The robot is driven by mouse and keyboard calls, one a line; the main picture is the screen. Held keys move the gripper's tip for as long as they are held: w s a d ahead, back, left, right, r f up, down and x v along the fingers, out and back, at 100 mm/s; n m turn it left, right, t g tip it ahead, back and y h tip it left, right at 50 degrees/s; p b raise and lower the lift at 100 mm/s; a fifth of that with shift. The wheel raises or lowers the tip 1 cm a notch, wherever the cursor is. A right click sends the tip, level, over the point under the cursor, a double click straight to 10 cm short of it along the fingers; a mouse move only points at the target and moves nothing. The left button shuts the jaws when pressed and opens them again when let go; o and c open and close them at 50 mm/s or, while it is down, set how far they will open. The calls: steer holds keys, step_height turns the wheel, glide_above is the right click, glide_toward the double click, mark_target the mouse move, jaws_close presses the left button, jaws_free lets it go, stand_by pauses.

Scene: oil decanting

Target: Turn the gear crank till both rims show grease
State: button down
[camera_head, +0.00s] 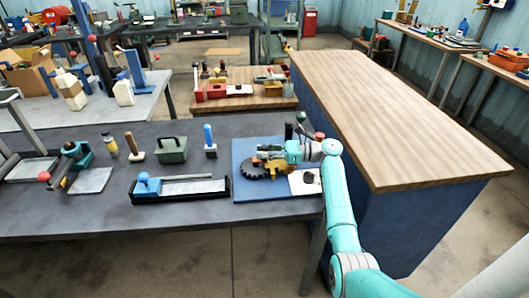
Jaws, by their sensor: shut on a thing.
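A blue base plate (246,192) lies at the right end of the dark workbench. On it stand a dark toothed gear (257,172) and a yellow gear part (276,167) beside it. A red knob (256,161) shows above the dark gear. A white plate with a dark round piece (306,181) lies at the right of the gears. My gripper (292,152) is over the far right of the blue plate, shut on what looks like the gear crank; the grip itself is small and partly hidden. Grease on the rims cannot be made out.
A black tray with a blue-knobbed tool (180,188), a green box (172,150), a brush (135,147) and a bottle (110,145) stand to the left. A bare wooden-topped counter (400,110) is close on the right of my arm.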

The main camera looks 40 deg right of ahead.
steer(key=c, duration=1)
jaws_free()
steer(key=shift+o, duration=0.2)
step_height(320, 180, up, 10)
steer(key=shift+f, duration=0.1)
